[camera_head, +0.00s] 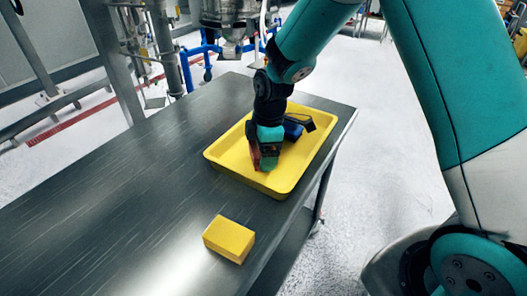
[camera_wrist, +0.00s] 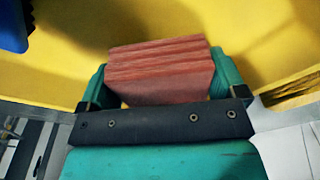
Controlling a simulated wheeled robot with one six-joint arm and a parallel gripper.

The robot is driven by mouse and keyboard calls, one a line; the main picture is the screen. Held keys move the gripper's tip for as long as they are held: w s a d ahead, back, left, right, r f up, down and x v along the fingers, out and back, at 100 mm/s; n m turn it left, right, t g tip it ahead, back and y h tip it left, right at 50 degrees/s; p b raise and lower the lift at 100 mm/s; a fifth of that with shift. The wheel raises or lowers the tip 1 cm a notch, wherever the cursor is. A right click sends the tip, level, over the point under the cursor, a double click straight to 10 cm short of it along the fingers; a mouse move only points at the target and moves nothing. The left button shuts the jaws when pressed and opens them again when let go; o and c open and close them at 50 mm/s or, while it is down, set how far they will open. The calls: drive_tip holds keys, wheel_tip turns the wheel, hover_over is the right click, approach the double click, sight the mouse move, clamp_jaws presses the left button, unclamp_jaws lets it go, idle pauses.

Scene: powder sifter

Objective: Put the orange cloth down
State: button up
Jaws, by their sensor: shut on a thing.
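The orange cloth (camera_wrist: 160,72) is a folded, reddish-orange stack of layers between my gripper's fingers in the wrist view. My gripper (camera_wrist: 162,88) is shut on it, with one green finger on each side. In the head view, my gripper (camera_head: 266,160) is inside the outline of the yellow tray (camera_head: 228,165), and a red edge of the cloth (camera_head: 254,156) shows at its left side. The tray also fills the background of the wrist view (camera_wrist: 270,35). I cannot tell whether the cloth touches the tray floor.
A blue object (camera_head: 292,130) with a dark part lies in the tray beside my gripper. A yellow block (camera_head: 229,239) sits on the dark metal table (camera_head: 130,215) in front of the tray. The table's left part is clear. Metal machinery (camera_head: 228,25) stands behind.

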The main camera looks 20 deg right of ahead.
drive_tip(key=shift+f, duration=0.45)
drive_tip(key=shift+f, duration=0.15)
drive_tip(key=o, duration=0.7)
drive_tip(key=r, duration=0.4)
drive_tip(key=d+r, duration=0.1)
drive_tip(key=r, duration=0.7)
drive_tip(key=shift+s+d, duration=0.15)
drive_tip(key=s+a+r+m+y, duration=0.1)
drive_tip(key=s+a+r+m, duration=0.1)
drive_tip(key=s, duration=0.6)
drive_tip(key=s+a+r+m+y, duration=0.1)
drive_tip(key=s+r+m, duration=0.2)
drive_tip(key=s, duration=0.5)
drive_tip(key=s+a+r+m, duration=0.2)
drive_tip(key=s+m, duration=0.2)
drive_tip(key=s, duration=0.4)
drive_tip(key=shift+s+a+r+y, duration=0.2)
drive_tip(key=shift+a+y, duration=0.15)
drive_tip(key=shift+y, duration=0.05)
